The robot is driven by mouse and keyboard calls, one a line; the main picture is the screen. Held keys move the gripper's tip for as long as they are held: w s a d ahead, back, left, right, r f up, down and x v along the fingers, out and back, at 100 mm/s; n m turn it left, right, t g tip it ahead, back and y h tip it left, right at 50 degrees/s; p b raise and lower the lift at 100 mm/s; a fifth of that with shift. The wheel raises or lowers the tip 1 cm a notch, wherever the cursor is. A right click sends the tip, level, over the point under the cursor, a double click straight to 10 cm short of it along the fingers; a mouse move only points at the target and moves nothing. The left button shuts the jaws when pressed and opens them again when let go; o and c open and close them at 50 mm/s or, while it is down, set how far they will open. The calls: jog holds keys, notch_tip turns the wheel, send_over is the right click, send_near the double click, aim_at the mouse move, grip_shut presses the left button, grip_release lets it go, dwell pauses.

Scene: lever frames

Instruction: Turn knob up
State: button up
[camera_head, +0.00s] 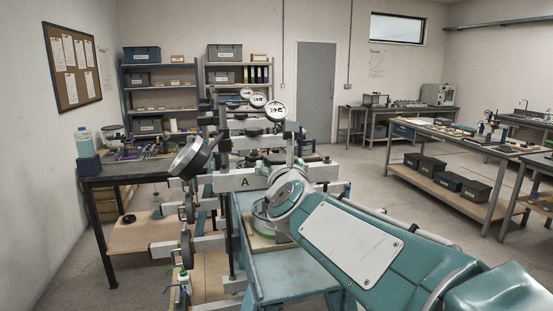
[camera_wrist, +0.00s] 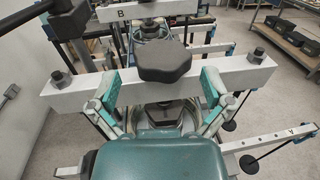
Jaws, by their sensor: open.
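In the wrist view a dark faceted knob (camera_wrist: 165,62) sits on top of a pale crossbeam (camera_wrist: 75,98). My gripper (camera_wrist: 160,84) is open, with one teal finger to the left of the knob and one to its right. There is a visible gap between each finger and the knob. A second dark hexagonal part (camera_wrist: 168,113) shows below the beam, partly hidden by my wrist. In the head view the beam marked A (camera_head: 235,182) stands just beyond my arm, and my fingers are hidden there.
Another beam marked B (camera_wrist: 108,15) lies behind the first. Bolts (camera_wrist: 257,55) stand up from the near beam's ends. Round dials (camera_head: 276,111) rise above the frames. A dark workbench (camera_head: 105,180) stands at left; open floor (camera_head: 375,185) lies to the right.

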jog(key=s, duration=0.6)
jog(key=shift+d, duration=0.4)
